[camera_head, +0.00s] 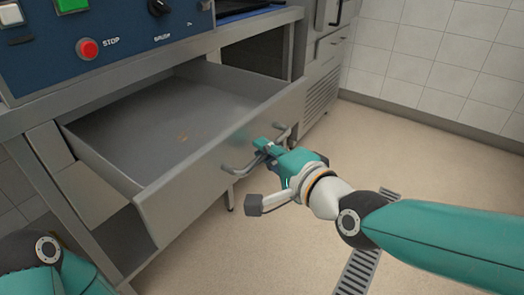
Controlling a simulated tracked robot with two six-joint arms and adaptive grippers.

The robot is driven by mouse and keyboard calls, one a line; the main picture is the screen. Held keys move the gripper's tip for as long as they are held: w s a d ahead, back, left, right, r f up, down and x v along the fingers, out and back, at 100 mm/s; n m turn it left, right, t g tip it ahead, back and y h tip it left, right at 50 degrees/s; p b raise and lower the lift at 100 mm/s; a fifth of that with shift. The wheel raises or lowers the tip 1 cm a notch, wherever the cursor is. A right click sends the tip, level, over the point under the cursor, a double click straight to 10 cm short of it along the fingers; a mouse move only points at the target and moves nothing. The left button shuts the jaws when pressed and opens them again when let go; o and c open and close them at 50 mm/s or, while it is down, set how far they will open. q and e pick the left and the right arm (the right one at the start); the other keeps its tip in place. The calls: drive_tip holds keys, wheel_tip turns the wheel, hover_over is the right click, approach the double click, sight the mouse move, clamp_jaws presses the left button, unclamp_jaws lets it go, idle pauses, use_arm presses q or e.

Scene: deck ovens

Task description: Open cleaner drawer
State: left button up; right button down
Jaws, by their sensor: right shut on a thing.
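The cleaner drawer (205,175) is a grey metal drawer pulled well out of the frame beneath the blue control panel. Its inside is visible and holds only a small brownish mark or scrap on the floor. A bar handle (238,170) runs along its front face. My right gripper (266,150) is at this handle and shut on it, with its arm coming in from the right.
The blue control panel (115,35) with a red stop button (87,48) is above the drawer. A steel cabinet with vents (321,92) stands behind at the right. A floor drain grate (358,270) lies under my right arm. The floor right of the drawer is open.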

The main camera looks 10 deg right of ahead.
drive_tip(key=shift+f, duration=0.2)
drive_tip(key=c, duration=1.2)
unclamp_jaws()
drive_tip(key=shift+r, duration=0.1)
drive_tip(key=shift+w, duration=0.1)
drive_tip(key=v, duration=1.2)
